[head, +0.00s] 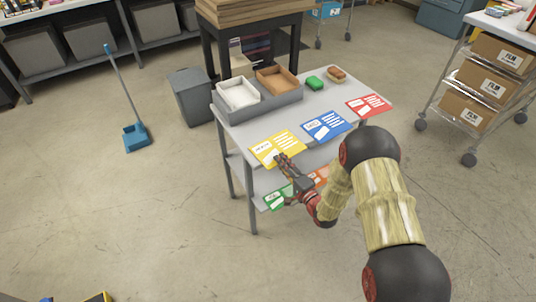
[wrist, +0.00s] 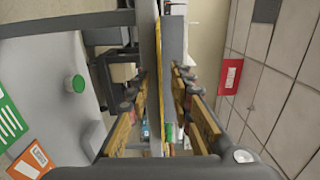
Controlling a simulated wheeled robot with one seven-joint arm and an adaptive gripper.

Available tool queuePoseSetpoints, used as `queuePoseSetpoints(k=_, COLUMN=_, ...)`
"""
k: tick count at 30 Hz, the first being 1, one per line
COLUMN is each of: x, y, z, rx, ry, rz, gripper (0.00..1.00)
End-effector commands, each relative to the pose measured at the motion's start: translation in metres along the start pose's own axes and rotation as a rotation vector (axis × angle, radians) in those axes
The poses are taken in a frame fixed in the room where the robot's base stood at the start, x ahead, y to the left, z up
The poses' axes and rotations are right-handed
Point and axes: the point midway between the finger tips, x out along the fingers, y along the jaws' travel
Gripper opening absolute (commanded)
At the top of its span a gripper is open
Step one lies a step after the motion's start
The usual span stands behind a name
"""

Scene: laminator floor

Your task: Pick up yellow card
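The yellow card (head: 277,148) lies flat at the front left edge of the grey table's top (head: 240,126). In the head view its near corner is partly covered by my gripper (head: 284,161), which reaches in from the front at the table's edge. In the wrist view the table top and the yellow card (wrist: 161,110) show edge-on as thin strips between the two fingers. My gripper (wrist: 162,85) looks open, with a finger on each side of the strips and gaps beside them. Whether a finger touches the card cannot be told.
A blue card (head: 327,125) and a red card (head: 368,105) lie farther right on the table top. Green (head: 277,199) and orange cards lie on the lower shelf, close under my gripper.

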Motion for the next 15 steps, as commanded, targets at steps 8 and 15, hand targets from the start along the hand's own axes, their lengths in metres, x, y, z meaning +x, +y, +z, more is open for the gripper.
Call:
queuePoseSetpoints(k=8, x=-0.0002, y=0.0001, z=0.0001, rx=0.000, ry=0.000, rz=0.000, gripper=0.04)
queuePoseSetpoints(k=15, x=-0.0003, y=0.0002, z=0.0001, rx=0.000, ry=0.000, rz=0.000, gripper=0.00)
